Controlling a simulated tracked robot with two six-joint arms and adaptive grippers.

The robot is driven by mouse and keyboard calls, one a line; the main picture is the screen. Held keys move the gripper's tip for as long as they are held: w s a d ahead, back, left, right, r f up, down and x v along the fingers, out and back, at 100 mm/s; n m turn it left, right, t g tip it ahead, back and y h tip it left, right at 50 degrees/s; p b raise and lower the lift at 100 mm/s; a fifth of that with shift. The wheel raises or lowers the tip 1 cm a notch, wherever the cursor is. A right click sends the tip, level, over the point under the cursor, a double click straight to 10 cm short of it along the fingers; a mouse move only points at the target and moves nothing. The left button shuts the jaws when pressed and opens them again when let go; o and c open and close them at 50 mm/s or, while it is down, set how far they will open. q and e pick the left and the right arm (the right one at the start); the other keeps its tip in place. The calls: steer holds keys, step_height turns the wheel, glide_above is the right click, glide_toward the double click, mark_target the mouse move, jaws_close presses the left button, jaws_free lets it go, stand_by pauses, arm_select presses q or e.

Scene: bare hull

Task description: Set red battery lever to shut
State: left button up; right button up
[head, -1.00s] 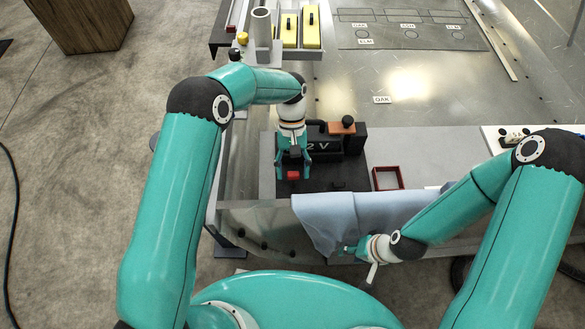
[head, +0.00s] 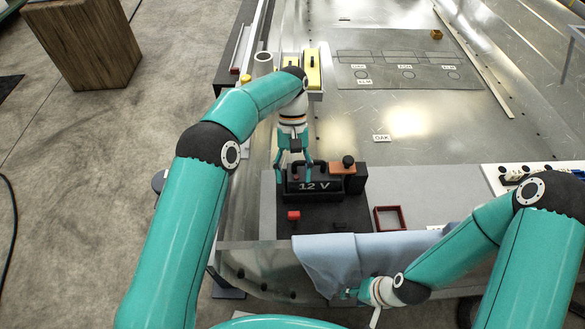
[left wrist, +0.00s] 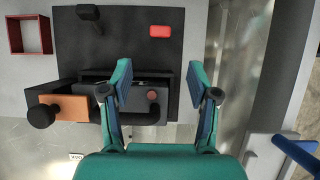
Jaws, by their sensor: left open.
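The red lever's grip (head: 293,215) sits on the black board in front of the black battery marked 12 V (head: 315,186). It also shows as a red block at the top of the left wrist view (left wrist: 160,31). Whether the lever stands open or shut, I cannot tell. My left gripper (head: 294,172) is open and empty over the battery's left part, behind the red grip and apart from it. In the left wrist view its fingers (left wrist: 160,72) are spread, with the red grip beyond their tips. My right gripper (head: 350,293) is low by the blue cloth; its fingers are too small to judge.
An orange block with a black knob (head: 343,169) adjoins the battery on the right. A small black-knobbed lever (left wrist: 88,12) shares the board. A red square frame (head: 376,220) lies to the right. Blue cloth (head: 330,262) drapes over the front edge. The metal surface behind is mostly clear.

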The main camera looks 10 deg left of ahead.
arm_select(q)
steer(key=shift+w+r, duration=0.2)
steer(key=shift+r, duration=0.25)
